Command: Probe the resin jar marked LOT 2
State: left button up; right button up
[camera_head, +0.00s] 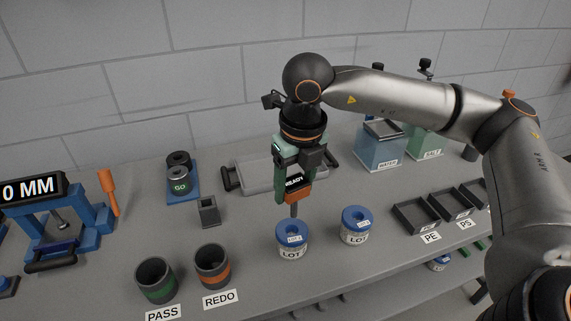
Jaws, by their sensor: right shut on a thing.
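Two resin jars with blue lids and white LOT labels stand side by side on the grey bench, a left jar (292,241) and a right jar (356,226). The lot numbers are too small to read, so I cannot tell which is LOT 2. My right gripper (293,185) points down, shut on a probe (295,197) with a dark READY display, an orange lower part and a grey tip. The tip is right over the left jar's lid; I cannot tell whether it touches. My left gripper is out of view.
PASS cup (155,281) and REDO cup (212,266) stand at the front left. A blue gauge (50,220) reading 0 MM is far left. A grey tray (250,177) lies behind the probe. WATER tank (380,150), SALT tank (426,142) and black PE tray (415,216) are right.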

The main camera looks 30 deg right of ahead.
jog(key=m, duration=0.1)
jog(key=w+r+m, duration=0.1)
jog(key=shift+d+r+m, duration=0.15)
jog(key=shift+d+m, duration=0.05)
jog(key=shift+m, duration=0.2)
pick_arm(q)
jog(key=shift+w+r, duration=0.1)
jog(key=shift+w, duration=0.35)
pick_arm(e)
jog(key=shift+b, duration=0.4)
notch_tip(320, 180, down, 6)
jog(key=b, duration=0.5)
jog(key=shift+r, duration=0.1)
pick_arm(q)
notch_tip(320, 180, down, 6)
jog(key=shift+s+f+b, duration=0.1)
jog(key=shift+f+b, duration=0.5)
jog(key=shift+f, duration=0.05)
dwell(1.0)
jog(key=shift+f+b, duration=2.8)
jog(key=shift+b, duration=0.1)
pick_arm(e)
jog(key=shift+f, duration=3.1)
